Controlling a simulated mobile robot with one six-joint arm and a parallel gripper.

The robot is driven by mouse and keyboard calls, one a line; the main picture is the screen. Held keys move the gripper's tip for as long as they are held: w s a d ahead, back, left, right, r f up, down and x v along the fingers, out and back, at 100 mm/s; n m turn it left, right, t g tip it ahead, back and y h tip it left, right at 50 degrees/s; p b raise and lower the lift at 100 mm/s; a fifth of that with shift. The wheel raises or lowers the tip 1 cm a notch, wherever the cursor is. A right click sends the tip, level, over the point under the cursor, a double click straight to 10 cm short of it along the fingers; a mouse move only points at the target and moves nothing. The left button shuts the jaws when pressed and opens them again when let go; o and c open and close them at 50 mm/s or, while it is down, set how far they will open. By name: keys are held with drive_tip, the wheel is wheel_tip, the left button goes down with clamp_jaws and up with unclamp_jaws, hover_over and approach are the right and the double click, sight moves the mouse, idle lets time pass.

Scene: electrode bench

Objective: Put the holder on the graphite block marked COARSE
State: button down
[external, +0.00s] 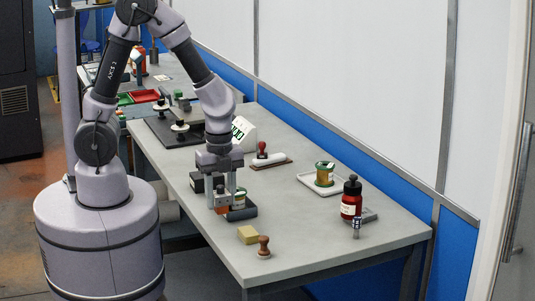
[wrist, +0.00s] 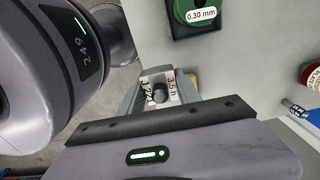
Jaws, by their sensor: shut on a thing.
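My gripper (external: 222,203) is low over the near part of the bench, pointing down. Its jaws are shut on the holder, which shows between the fingers in the wrist view (wrist: 161,93) as a grey round knob flanked by labels reading "3.5 h" and what looks like "J 220". In the external view the fingers partly hide the holder. I cannot read the word COARSE on anything. A dark block (external: 197,185) stands just left of my gripper.
A spool marked 0.30 mm (wrist: 200,15) shows in the wrist view. A yellow block (external: 248,234) and a wooden knob (external: 263,246) stand nearer the front edge. A red bottle (external: 351,204) and a spool on a white tray (external: 308,184) are to the right. Bare bench lies between.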

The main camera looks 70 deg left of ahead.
drive_tip(key=w+a+r+n+p, duration=0.1)
drive_tip(key=a, duration=0.2)
drive_tip(key=w+a+r+n+p, duration=0.1)
drive_tip(key=w+a, duration=0.1)
drive_tip(key=a, duration=0.2)
drive_tip(key=w+a+r+n+p, duration=0.1)
drive_tip(key=w+a+r+n, duration=0.1)
drive_tip(key=a, duration=0.1)
drive_tip(key=shift+w+a, duration=0.15)
drive_tip(key=shift+a, duration=0.15)
drive_tip(key=a+r+n+p, duration=0.3)
drive_tip(key=a+n+p, duration=0.15)
drive_tip(key=a, duration=1.15)
drive_tip(key=shift+n, duration=0.35)
wheel_tip(320, 180, down, 8)
drive_tip(key=b, duration=0.3)
drive_tip(key=shift+w+f+b, duration=0.1)
drive_tip(key=shift+b, duration=0.25)
drive_tip(key=c, duration=0.8)
unclamp_jaws()
drive_tip(key=shift+c, duration=0.2)
